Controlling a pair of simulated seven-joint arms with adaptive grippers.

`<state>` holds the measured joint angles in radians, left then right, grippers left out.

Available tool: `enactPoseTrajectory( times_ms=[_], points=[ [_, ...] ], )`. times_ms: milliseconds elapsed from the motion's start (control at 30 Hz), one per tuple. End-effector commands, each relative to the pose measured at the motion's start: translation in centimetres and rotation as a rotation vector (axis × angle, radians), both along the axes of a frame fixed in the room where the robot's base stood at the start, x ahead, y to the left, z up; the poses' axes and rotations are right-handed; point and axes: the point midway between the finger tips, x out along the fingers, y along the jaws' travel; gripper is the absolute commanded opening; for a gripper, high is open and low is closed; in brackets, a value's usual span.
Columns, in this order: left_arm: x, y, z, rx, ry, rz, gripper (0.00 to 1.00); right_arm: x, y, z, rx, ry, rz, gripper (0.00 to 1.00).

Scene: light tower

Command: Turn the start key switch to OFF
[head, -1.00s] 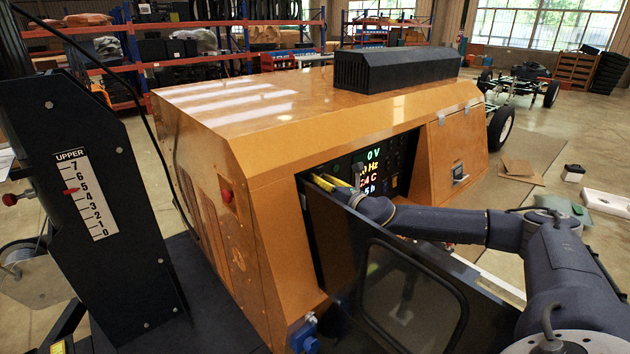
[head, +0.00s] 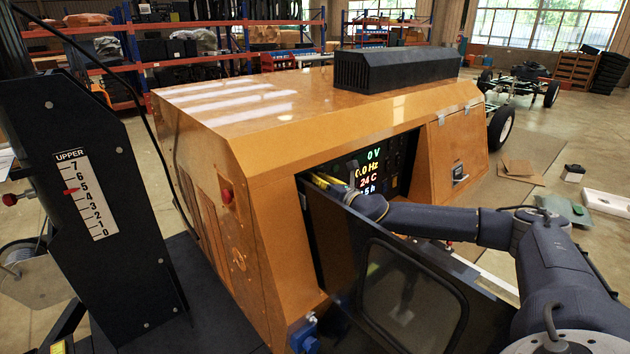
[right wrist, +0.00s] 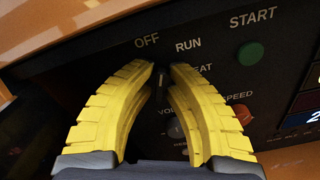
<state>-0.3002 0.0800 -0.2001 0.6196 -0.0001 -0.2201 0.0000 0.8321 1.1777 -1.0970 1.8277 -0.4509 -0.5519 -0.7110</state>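The start key switch (right wrist: 161,80) is a small dark knob below the OFF and RUN labels in the right wrist view. My right gripper (right wrist: 164,70) has its yellow fingertips on either side of it, close together. A pale mark shows on the knob, but I cannot tell clearly which label it points to. Whether the fingers press on the knob is also unclear. In the head view my right gripper (head: 328,182) reaches into the control panel (head: 393,165) recess, and the switch is hidden there. My left gripper is not in view.
A green button (right wrist: 250,53) under START and a red knob (right wrist: 242,113) lie right of the fingers. The panel's open dark door (head: 375,262) stands below my right forearm. The orange housing (head: 270,210) edges the recess. The lit display (head: 369,168) reads 0 V.

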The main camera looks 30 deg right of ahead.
Motion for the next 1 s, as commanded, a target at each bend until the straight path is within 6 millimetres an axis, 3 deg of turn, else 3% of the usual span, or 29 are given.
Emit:
enactPoseTrajectory(
  times_ms=[400,800,1000],
  points=[
    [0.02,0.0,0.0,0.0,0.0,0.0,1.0,0.09,-0.21,0.45,-0.022,-0.011,-0.004,0.0],
    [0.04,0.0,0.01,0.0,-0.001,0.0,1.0,0.13,-0.13,0.73,-0.343,-0.063,-0.007,0.0],
    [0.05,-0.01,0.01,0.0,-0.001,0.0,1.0,0.14,-0.12,0.84,-0.416,-0.075,-0.009,0.0]
  ],
)
